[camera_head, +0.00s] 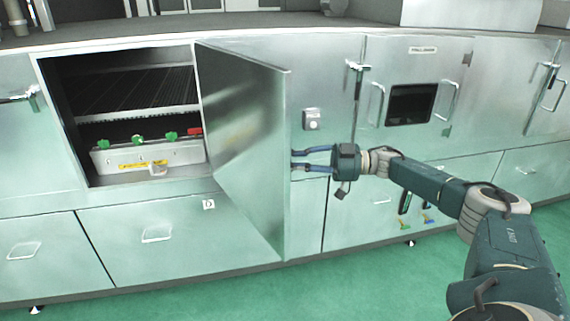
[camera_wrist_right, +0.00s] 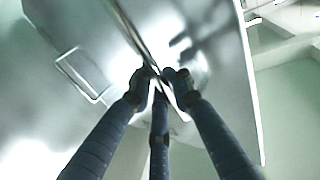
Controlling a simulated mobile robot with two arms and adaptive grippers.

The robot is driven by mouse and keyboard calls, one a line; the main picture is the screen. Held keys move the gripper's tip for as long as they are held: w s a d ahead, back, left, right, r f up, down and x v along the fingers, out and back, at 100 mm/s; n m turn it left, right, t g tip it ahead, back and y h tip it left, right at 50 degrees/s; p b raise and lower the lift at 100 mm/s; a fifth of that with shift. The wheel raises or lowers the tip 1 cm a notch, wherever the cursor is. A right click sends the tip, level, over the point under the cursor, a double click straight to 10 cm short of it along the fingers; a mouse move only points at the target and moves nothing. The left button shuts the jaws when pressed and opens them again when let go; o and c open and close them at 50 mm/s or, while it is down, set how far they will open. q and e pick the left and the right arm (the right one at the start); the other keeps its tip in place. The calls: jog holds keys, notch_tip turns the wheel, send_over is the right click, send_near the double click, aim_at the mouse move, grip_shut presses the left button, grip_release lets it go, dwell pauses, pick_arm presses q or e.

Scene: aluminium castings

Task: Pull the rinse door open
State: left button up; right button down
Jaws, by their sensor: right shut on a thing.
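The rinse door (camera_head: 243,140), a plain metal panel, stands swung well out from the cabinet front, hinged at the right side of an open compartment (camera_head: 75,150). My right gripper (camera_head: 297,160) reaches from the right to the door's free edge, its fingertips partly hidden there. In the right wrist view its fingers (camera_wrist_right: 162,80) are closed around a thin metal bar or edge (camera_wrist_right: 140,45) of the door; I cannot tell which. The door's outer face is hidden in the head view. My left gripper is out of view.
Inside the compartment are a wire rack (camera_head: 130,90) and a pale box (camera_head: 150,155) with green knobs. A drawer (camera_head: 150,235) is shut below. To the right are a closed door with a dark window (camera_head: 410,104) and a small switch box (camera_head: 312,120). The green floor (camera_head: 330,295) in front is clear.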

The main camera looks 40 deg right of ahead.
jog(key=shift+f, duration=0.15)
jog(key=c, duration=1.7)
grip_release()
jog(key=shift+s, duration=0.1)
jog(key=v, duration=1.2)
jog(key=shift+d, duration=0.1)
